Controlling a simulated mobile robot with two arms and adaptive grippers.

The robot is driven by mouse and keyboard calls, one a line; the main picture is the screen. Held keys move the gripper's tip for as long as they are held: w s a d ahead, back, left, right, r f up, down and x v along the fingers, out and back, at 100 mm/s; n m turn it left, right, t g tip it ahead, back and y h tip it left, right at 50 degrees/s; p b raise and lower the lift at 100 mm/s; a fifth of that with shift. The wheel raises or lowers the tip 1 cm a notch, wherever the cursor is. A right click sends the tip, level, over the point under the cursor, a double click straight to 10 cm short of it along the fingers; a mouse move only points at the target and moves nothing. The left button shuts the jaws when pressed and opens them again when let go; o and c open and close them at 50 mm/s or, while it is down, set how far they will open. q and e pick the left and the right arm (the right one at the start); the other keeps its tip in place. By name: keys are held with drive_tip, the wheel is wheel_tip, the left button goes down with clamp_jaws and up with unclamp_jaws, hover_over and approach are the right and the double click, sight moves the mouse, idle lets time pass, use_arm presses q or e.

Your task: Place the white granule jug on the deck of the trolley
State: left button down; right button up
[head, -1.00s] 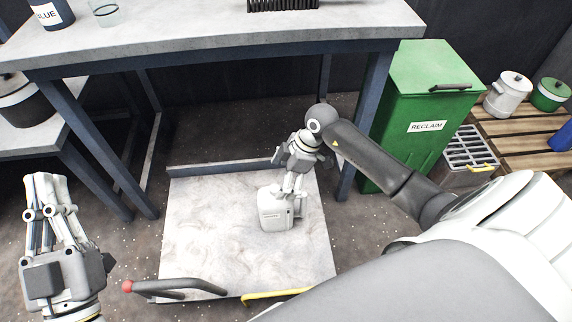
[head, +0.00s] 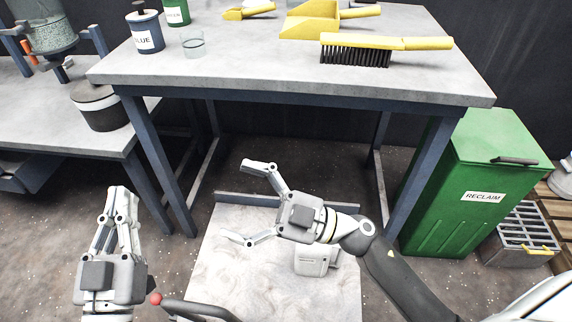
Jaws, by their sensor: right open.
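The white granule jug (head: 314,262) stands on the pale deck of the trolley (head: 225,262), toward its right side. My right wrist and forearm cover part of the jug. My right gripper (head: 245,200) is open and empty, its fingers spread wide and pointing left, above the deck and apart from the jug. My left gripper (head: 122,195) points up at the lower left, outside the deck. Its fingers look nearly edge-on, so its opening is unclear, and I see nothing in it.
A green reclaim bin (head: 480,180) stands right. The trolley's handle with a red knob (head: 156,299) is near my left gripper.

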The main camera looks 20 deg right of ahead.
drive_tip(key=w+d+r+m+t+h, duration=0.1)
drive_tip(key=d+r+m+t+h, duration=0.2)
drive_tip(key=d+m+t+h, duration=0.5)
drive_tip(key=shift+d+r+m+t+h, duration=0.35)
drive_tip(key=shift+m+t+h, duration=1.45)
drive_tip(key=shift+m+h, duration=1.7)
drive_tip(key=shift+w+m+y, duration=0.1)
drive_tip(key=shift+m+y, duration=0.2)
